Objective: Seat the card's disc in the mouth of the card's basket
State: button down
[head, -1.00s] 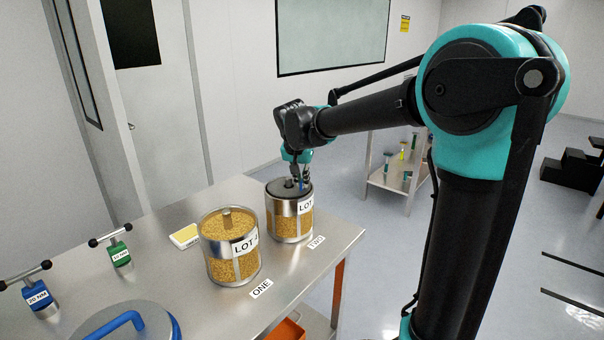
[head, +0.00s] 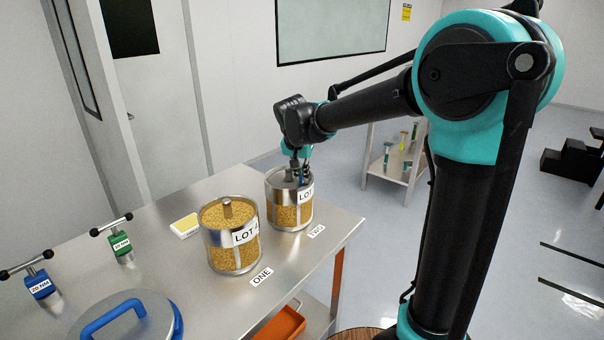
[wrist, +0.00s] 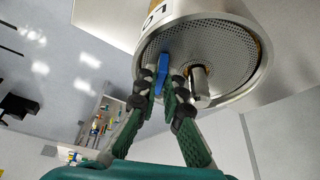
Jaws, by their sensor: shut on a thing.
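The basket by the TWO label (head: 286,216) is a metal cylinder of golden grains with a LOT label. A grey perforated disc (wrist: 215,50) lies inside its rim, around the central post (wrist: 199,84). The disc also shows in the head view (head: 279,182). It looks slightly below the rim; I cannot tell whether it is fully level. My gripper (wrist: 163,82) is shut on the disc's blue tab (wrist: 162,68), beside the post. The other basket (head: 231,252), by the ONE label, is open, with grains and a post showing.
Green (head: 121,245) and blue (head: 40,284) T-handled tools stand at the left. A round lid with a blue handle (head: 110,318) is at the front. The steel table (head: 160,250) is clear between them.

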jog(key=c, duration=1.6)
grip_release()
jog(key=shift+r, duration=0.1)
jog(key=v, duration=1.1)
jog(key=s+d+f+n, duration=0.1)
jog(key=s+d+f, duration=0.5)
jog(key=d+f, duration=0.65)
jog(key=s+d+f, duration=0.3)
jog(key=s+f, duration=0.1)
jog(key=s, duration=0.1)
jog(key=s+d+f+n, duration=0.1)
jog(key=s+d+f, duration=0.3)
jog(key=s+f, duration=0.1)
jog(key=s+d+f+n+y, duration=0.1)
jog(key=s+d+f, duration=0.2)
jog(key=s+f, duration=0.2)
jog(key=shift+s+d+f, duration=0.1)
jog(key=shift+s+d, duration=0.05)
jog(key=shift+s, duration=0.05)
